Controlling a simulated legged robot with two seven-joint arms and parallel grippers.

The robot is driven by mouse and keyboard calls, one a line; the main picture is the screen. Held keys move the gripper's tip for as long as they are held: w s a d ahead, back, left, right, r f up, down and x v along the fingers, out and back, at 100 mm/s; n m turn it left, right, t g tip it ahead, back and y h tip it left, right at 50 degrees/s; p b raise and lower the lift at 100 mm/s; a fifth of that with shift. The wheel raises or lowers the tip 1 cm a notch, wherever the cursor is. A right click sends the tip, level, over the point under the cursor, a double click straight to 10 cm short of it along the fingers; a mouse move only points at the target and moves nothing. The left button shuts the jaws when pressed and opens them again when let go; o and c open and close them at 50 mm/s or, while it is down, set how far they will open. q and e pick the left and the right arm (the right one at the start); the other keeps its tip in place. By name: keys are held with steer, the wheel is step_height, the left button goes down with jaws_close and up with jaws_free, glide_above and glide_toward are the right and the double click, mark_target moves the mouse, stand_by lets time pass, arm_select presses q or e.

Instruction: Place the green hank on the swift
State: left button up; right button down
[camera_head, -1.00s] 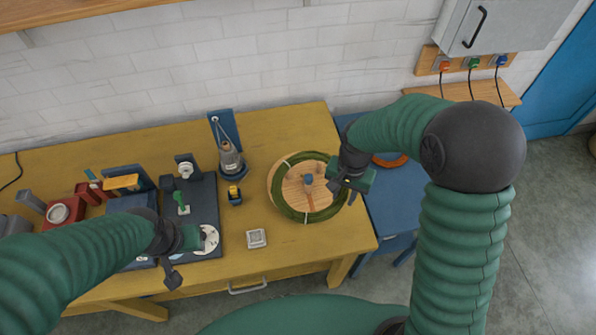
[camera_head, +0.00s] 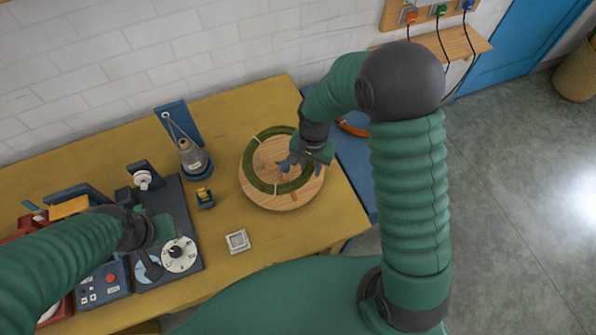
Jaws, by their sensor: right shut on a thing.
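The green hank (camera_head: 250,174) is a ring with pale ties. It shows over the round wooden swift (camera_head: 290,203), whose bare wood shows inside the ring and beyond its lower right edge. I cannot tell whether the hank rests on the wood or hangs just above it. A blue knob (camera_head: 284,166) shows near the swift's middle. My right gripper (camera_head: 303,160) is shut on the hank's right side and hides part of it. My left gripper (camera_head: 148,235) is over the dark board at left; its fingers are unclear.
The yellow table (camera_head: 225,130) holds a grey cone on a blue stand (camera_head: 191,155), a small yellow-and-blue item (camera_head: 205,198) and a pale square block (camera_head: 237,241). The dark board (camera_head: 183,205) carries dials.

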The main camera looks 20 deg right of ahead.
steer(key=f, duration=0.6)
steer(key=shift+d, duration=0.3)
steer(key=shift+a, duration=0.1)
steer(key=c, duration=1.1)
jaws_free()
steer(key=shift+r, duration=0.1)
step_height(320, 180, up, 12)
steer(key=shift+s+r, duration=0.1)
steer(key=shift+s, duration=0.05)
steer(key=s+r+n+t, duration=0.2)
steer(key=s+n, duration=0.6)
steer(key=s, duration=0.1)
steer(key=shift+s+r+n+t, duration=0.15)
steer(key=shift+r+n+t, duration=0.15)
steer(key=shift+r, duration=0.1)
